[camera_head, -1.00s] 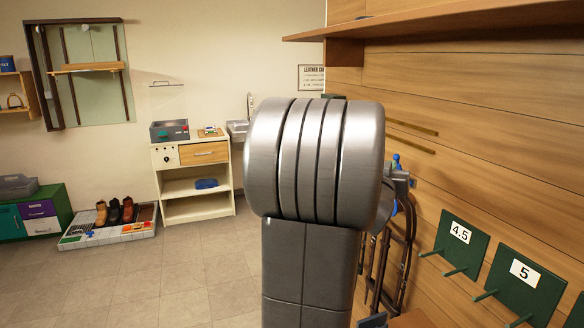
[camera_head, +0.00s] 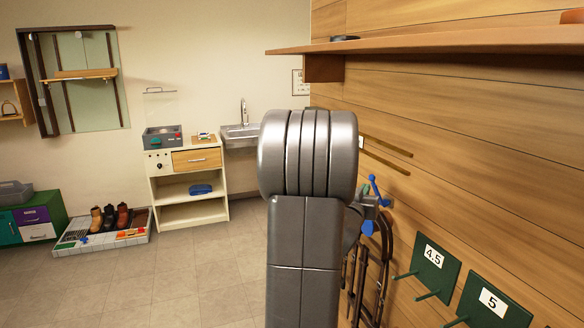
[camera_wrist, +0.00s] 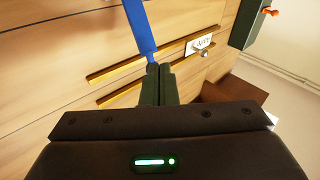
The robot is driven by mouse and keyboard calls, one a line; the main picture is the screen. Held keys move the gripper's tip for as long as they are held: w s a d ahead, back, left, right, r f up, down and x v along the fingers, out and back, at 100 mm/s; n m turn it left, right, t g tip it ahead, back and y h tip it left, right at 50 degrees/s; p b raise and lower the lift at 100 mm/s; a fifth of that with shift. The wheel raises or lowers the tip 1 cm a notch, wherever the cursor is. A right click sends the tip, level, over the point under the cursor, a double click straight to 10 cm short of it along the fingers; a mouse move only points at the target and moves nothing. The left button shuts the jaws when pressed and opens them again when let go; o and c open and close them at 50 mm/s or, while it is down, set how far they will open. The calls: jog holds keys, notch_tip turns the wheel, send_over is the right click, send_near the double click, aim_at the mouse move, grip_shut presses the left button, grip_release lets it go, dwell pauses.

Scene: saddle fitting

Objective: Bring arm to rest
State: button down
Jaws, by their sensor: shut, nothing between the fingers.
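My gripper (camera_wrist: 158,70) shows in the wrist view with its two dark green fingers together and nothing between them. A blue bar (camera_wrist: 140,28) lies beyond the fingertips in that view; I cannot tell whether they touch it. In the head view my grey arm stands upright in the middle, and my gripper is hidden there. A grey and blue fitting (camera_head: 372,205) shows just right of my arm, above a dark frame (camera_head: 378,262) that my arm partly hides.
The wood-plank wall (camera_head: 440,150) is close on the right, with a shelf (camera_head: 430,42) above and green numbered plates (camera_head: 432,268) low down. A sink (camera_head: 240,135) and a cream cabinet (camera_head: 190,210) stand behind.

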jog(key=b+v, duration=0.4)
jog(key=v, duration=1)
jog(key=shift+a, duration=0.2)
jog(key=shift+f, duration=0.1)
